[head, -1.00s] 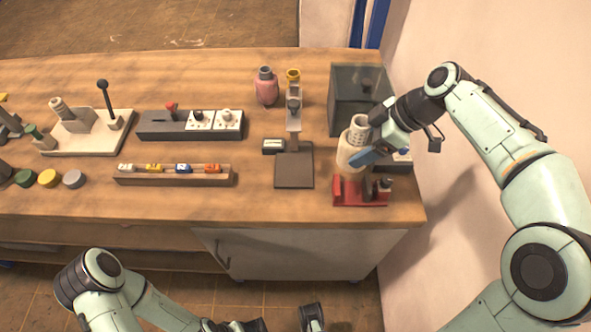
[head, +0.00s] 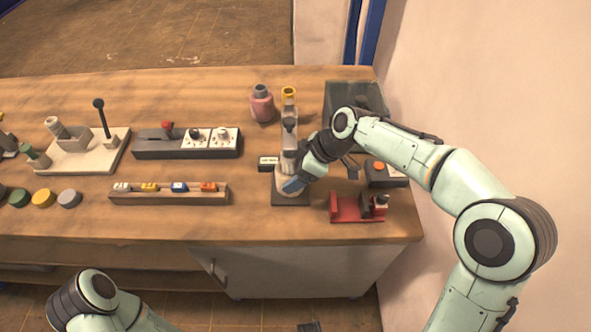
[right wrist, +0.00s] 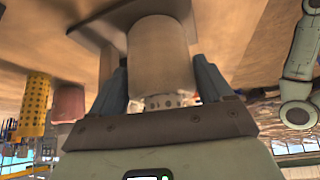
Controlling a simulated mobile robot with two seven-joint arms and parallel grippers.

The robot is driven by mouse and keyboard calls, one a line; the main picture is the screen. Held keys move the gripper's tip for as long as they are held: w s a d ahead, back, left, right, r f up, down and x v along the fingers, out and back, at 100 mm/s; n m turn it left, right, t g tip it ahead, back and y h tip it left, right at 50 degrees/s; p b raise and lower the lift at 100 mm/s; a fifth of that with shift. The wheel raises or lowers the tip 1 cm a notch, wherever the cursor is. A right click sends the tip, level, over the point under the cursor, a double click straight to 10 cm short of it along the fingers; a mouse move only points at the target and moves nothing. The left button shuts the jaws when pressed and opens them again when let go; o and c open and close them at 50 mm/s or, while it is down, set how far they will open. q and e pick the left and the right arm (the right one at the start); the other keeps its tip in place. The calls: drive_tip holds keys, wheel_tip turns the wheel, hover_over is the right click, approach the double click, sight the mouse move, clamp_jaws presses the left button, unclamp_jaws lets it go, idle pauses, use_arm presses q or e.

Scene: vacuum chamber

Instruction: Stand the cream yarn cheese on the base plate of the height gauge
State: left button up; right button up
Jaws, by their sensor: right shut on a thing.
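The cream yarn cheese (right wrist: 160,60) is between the two fingers of my right gripper (head: 291,187), which is shut on it. In the head view the gripper and the gauge largely hide the cheese. The height gauge (head: 289,128) stands upright near the table's right part. Its dark base plate (head: 290,201) lies under the held cheese; the wrist view also shows the plate (right wrist: 88,27) beyond the cheese. I cannot tell whether the cheese touches the plate.
A red fixture (head: 350,208) and a box with an orange button (head: 386,174) stand right of the plate. A dark glassy box (head: 350,97) is behind. A pink bottle (head: 262,104) and a yellow item (head: 289,94) stand behind the gauge. A small labelled block (head: 268,163) is left.

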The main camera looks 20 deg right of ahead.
drive_tip(key=shift+f, duration=0.15)
drive_tip(key=o, duration=1.1)
drive_tip(key=shift+r, duration=0.3)
drive_tip(key=p+v, duration=0.1)
drive_tip(key=v, duration=1)
drive_tip(key=shift+s+d+r, duration=0.15)
drive_tip(key=shift+d+r, duration=0.1)
